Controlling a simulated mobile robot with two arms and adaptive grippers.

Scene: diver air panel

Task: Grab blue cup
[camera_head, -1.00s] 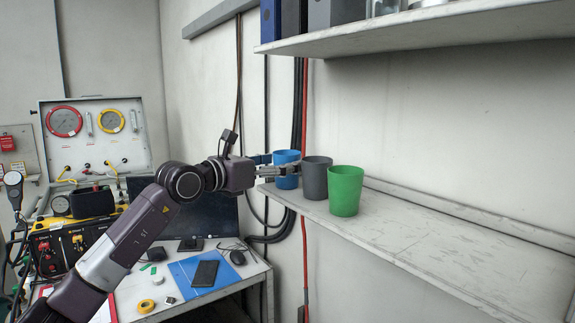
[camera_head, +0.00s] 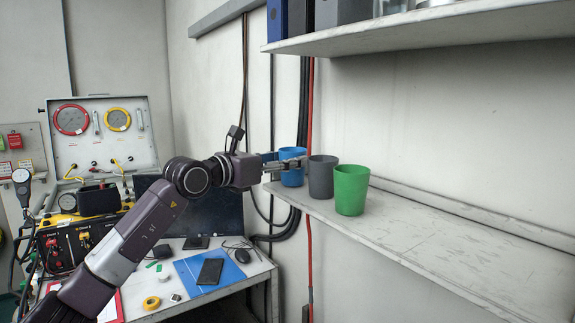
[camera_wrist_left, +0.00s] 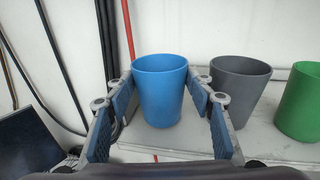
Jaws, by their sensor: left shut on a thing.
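The blue cup (camera_head: 292,166) stands upright at the left end of the lower wall shelf. It also shows in the left wrist view (camera_wrist_left: 160,92), between the two finger pads. My left gripper (camera_head: 290,163) is shut on the blue cup, with a finger on each side of it; the fingers cover part of the cup in the head view. It also shows in the left wrist view (camera_wrist_left: 162,112). My right gripper is not in view.
A grey cup (camera_head: 321,177) stands close to the right of the blue cup, then a green cup (camera_head: 350,190). The lower shelf (camera_head: 450,235) is bare to their right. An upper shelf (camera_head: 420,22) holds binders. A cluttered desk (camera_head: 262,268) stands below left.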

